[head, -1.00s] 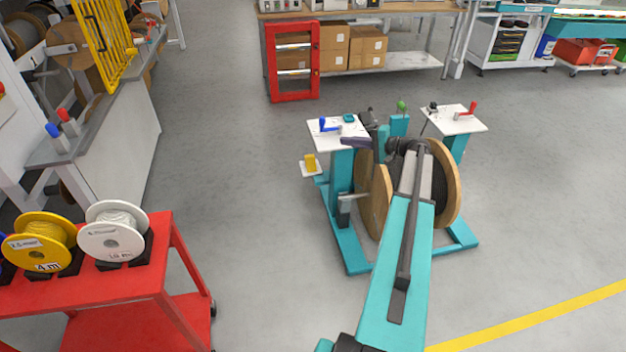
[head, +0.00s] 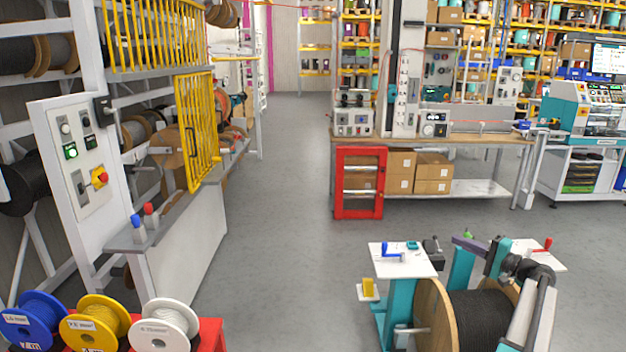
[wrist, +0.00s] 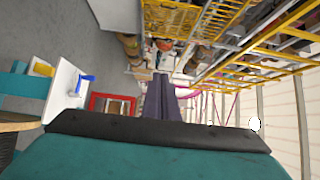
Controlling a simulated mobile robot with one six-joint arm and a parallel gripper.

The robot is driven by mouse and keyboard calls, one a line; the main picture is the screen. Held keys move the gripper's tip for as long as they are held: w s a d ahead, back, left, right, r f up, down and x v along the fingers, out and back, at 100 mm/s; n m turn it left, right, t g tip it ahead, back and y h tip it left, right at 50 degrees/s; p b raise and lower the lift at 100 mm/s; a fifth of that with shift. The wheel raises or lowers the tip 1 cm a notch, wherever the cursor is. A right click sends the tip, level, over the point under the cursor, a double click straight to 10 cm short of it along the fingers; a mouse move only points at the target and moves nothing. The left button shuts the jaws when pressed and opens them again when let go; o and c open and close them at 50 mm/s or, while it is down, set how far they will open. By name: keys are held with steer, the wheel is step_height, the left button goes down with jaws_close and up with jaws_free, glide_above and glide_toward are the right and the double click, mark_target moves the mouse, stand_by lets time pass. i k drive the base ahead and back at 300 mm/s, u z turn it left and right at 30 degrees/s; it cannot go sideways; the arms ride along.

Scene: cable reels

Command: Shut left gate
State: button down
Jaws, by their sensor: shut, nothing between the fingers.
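A yellow barred gate (head: 203,130) with a dark handle stands at the left rack in the head view. It is turned at an angle to the yellow barred panel (head: 150,38) above, and the rack bay to its left is uncovered. Yellow bars also show at the top and right of the wrist view; which belong to the gate I cannot tell. My gripper (head: 459,240) is over the teal reel stand, well to the right of the gate and apart from it. Its purple fingers (wrist: 160,82) are shut and empty in the wrist view.
The teal stand (head: 392,322) with a black cable reel is below my arm. Coloured spools (head: 95,322) sit on a red cart at the front left. A red framed door (head: 360,183) stands before the bench. The grey floor between rack and stand is clear.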

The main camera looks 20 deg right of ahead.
mark_target(192, 190)
steer(key=z, duration=0.45)
steer(key=i, duration=3.45)
steer(key=u, duration=0.4)
